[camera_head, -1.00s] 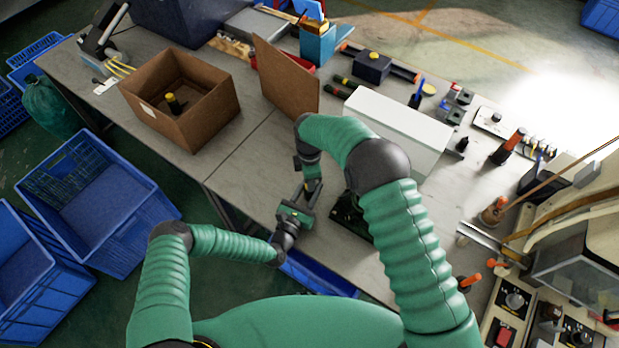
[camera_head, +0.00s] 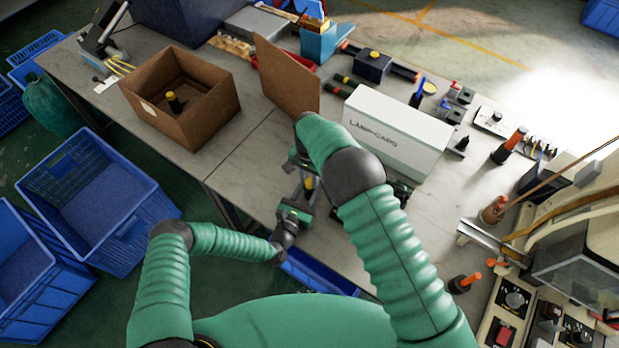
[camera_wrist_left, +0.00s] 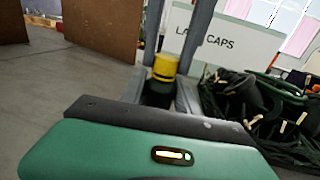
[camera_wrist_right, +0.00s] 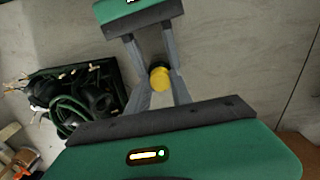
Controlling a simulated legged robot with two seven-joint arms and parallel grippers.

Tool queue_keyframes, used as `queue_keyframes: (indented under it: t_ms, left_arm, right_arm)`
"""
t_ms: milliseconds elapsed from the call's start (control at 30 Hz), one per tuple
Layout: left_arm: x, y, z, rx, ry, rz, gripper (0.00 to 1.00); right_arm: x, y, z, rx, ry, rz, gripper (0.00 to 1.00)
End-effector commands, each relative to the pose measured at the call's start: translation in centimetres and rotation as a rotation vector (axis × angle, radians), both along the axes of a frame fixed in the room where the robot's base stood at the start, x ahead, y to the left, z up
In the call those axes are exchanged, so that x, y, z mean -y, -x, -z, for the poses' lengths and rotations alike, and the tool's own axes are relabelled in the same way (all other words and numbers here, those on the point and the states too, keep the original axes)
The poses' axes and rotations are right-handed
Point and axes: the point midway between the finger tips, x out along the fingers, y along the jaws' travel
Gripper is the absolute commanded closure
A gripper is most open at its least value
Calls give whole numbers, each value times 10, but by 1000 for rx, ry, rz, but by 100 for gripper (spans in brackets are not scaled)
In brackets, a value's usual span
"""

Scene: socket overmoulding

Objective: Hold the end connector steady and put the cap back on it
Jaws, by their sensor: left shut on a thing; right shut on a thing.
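The yellow cap (camera_wrist_left: 165,66) sits at the top of the dark end connector (camera_wrist_left: 158,93) in the left wrist view. I cannot tell whether it is fully seated. My left gripper (camera_wrist_left: 160,85) is shut on the connector, which stands about upright above the table. My right gripper (camera_wrist_right: 158,80) comes from above and is shut on the cap, which also shows in the right wrist view (camera_wrist_right: 160,77). In the head view, the cap (camera_head: 309,183) shows as a small yellow spot between my left gripper (camera_head: 301,196) and right gripper (camera_head: 305,178).
A cardboard box (camera_head: 205,118) on the left holds a capped connector (camera_head: 174,103). A white lamp-caps box (camera_head: 395,135) stands to the right. A black tray of dark cabled parts (camera_wrist_right: 75,92) lies close by.

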Motion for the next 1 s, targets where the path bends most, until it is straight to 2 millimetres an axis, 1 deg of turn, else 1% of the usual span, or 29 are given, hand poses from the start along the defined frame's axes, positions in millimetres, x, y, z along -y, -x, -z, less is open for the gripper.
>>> queue_keyframes:
  t_ms: [33, 267, 300, 433, 767, 867, 1000]
  left_arm:
    - [2, 1, 0, -1, 0, 6, 100]
    - [3, 2, 0, -1, 0, 7, 100]
    - [3, 2, 0, -1, 0, 8, 100]
    - [3, 2, 1, -2, 0, 6, 100]
    - [1, 1, 0, -1, 0, 3, 100]
    - [1, 1, 0, -1, 0, 3, 100]
    - [1, 1, 0, -1, 0, 2, 100]
  right_arm:
    - [-3, 0, -1, 2, -4, 9, 100]
    - [-4, 0, -1, 3, -6, 8, 100]
    - [-4, 0, -1, 3, -6, 8, 69]
    - [-3, 0, -1, 3, -5, 7, 52]
    - [-2, -1, -3, 3, -3, 7, 52]
    - [-2, -1, -13, 5, -4, 7, 52]
    - [-2, -1, -34, 5, -3, 6, 52]
